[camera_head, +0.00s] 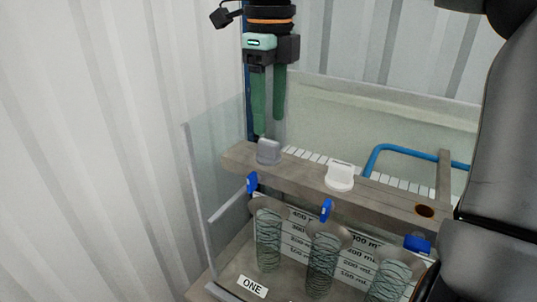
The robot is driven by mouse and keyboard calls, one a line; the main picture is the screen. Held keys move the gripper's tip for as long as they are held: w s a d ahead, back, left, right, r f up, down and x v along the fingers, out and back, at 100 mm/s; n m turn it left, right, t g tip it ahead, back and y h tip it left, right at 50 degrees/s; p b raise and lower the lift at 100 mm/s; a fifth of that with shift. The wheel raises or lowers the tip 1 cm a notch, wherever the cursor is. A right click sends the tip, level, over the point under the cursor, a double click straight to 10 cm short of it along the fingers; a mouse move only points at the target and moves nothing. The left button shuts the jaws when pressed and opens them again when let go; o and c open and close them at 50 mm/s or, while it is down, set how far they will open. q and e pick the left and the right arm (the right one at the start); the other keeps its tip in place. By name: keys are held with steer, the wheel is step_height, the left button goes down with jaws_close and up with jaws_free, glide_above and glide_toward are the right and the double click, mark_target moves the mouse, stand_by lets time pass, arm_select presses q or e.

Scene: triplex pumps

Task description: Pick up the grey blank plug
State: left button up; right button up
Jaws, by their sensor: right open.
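The grey blank plug (268,151) sits upright on the wooden beam (388,197), near its left end. My right gripper (268,128) hangs pointing down from the top, just above and slightly behind the plug in the picture. Its two green fingers are apart with nothing between them. One fingertip comes close to the top of the plug; I cannot tell whether they touch. My left gripper is not in view.
A white plug (340,176) and an open hole (425,211) lie further right along the beam. Blue clips (325,210) and clear tubes (268,240) are below the beam. Clear panels (212,165) and a blue pipe (405,149) stand around it.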

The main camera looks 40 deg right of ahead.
mark_target(269, 142)
step_height(269, 142, down, 5)
steer(key=shift+w+r, duration=0.1)
steer(key=shift+r, duration=0.05)
jaws_close()
stand_by(0.4)
